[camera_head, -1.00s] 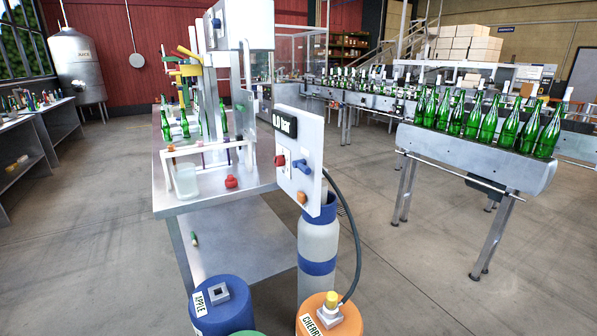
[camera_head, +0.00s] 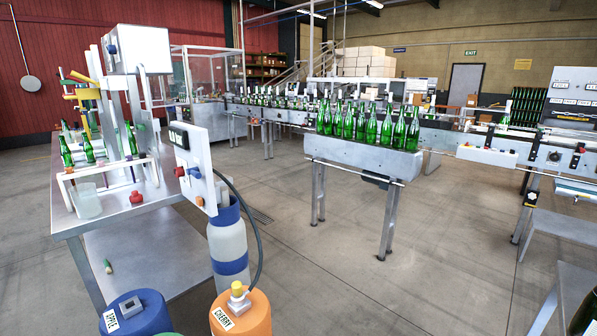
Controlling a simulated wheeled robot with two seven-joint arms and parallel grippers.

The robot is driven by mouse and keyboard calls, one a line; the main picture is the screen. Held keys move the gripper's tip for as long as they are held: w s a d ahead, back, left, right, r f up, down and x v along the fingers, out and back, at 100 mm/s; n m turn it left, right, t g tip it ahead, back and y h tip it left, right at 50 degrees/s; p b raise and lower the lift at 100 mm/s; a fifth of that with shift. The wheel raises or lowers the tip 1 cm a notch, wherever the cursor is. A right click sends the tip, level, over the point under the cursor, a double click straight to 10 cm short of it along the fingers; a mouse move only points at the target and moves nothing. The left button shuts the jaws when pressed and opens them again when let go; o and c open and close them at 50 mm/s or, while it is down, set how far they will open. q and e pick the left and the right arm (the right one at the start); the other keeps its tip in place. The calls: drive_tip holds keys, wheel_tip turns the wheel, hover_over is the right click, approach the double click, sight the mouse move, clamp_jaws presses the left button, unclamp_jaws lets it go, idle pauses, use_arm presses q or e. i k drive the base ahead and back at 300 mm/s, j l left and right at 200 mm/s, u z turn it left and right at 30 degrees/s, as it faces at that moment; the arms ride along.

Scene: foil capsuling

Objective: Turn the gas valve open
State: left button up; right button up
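A white control panel (camera_head: 199,150) stands upright at the left of the view, seen at a steep angle. It has a dark display, a red knob and a blue valve handle (camera_head: 194,172) on its face. An orange knob sits lower down. Below the panel is a grey gas cylinder (camera_head: 228,243) with blue bands, and a dark hose runs from the panel down to the orange keg (camera_head: 255,312) marked CHERRY. Neither of my grippers is in view. The display cannot be read clearly now.
A steel table (camera_head: 75,222) with green bottles, a jug and a red button stands left of the panel. A blue keg (camera_head: 150,313) marked APPLE is at the front. A bottle conveyor (camera_head: 365,155) runs behind. The floor on the right of the cylinder is clear.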

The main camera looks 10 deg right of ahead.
sight(194, 170)
drive_tip(key=j+z, duration=1.4)
drive_tip(key=k+j+z, duration=0.1)
drive_tip(key=j+z, duration=0.2)
drive_tip(key=z, duration=0.15)
drive_tip(key=k+j+z, duration=0.2)
drive_tip(key=j+z, duration=0.15)
drive_tip(key=z, duration=0.15)
